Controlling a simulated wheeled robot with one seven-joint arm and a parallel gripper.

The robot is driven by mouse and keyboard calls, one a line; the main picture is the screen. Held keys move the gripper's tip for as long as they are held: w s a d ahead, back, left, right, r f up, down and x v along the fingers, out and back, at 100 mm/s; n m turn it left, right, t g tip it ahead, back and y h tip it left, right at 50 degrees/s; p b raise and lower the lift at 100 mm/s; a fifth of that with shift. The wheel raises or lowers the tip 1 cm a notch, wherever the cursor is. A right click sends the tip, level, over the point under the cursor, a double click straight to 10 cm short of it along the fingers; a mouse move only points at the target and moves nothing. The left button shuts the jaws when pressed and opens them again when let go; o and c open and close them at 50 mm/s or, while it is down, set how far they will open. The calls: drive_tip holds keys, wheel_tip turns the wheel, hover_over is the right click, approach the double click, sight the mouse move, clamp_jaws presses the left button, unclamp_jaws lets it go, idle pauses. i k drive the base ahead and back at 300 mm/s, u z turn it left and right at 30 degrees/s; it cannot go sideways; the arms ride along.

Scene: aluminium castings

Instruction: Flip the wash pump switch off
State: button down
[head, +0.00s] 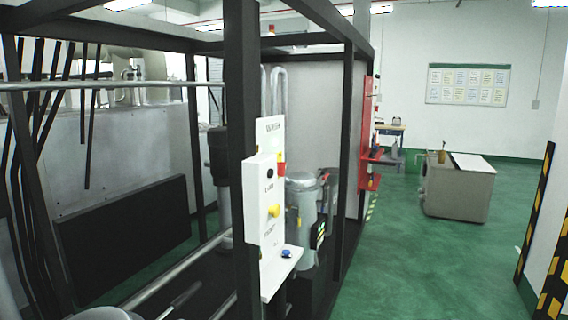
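A white control panel (265,225) is fixed to a black upright post of the machine frame, at the centre of the head view. It has a label at the top, too small to read for sure. A small black round control (269,172) sits on its upper part, with a red part (281,160) beside it. A yellow knob (274,210) sticks out lower down.
The black frame (240,100) encloses pipes and a grey cylinder (301,200). A red rack (367,130) stands behind it. A grey cabinet (457,187) stands further right. Yellow-black striped posts (538,220) are at the right edge. Green floor (420,270) is clear between.

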sight(282, 166)
drive_tip(key=u, duration=0.25)
drive_tip(key=i, duration=1)
drive_tip(key=u, duration=0.25)
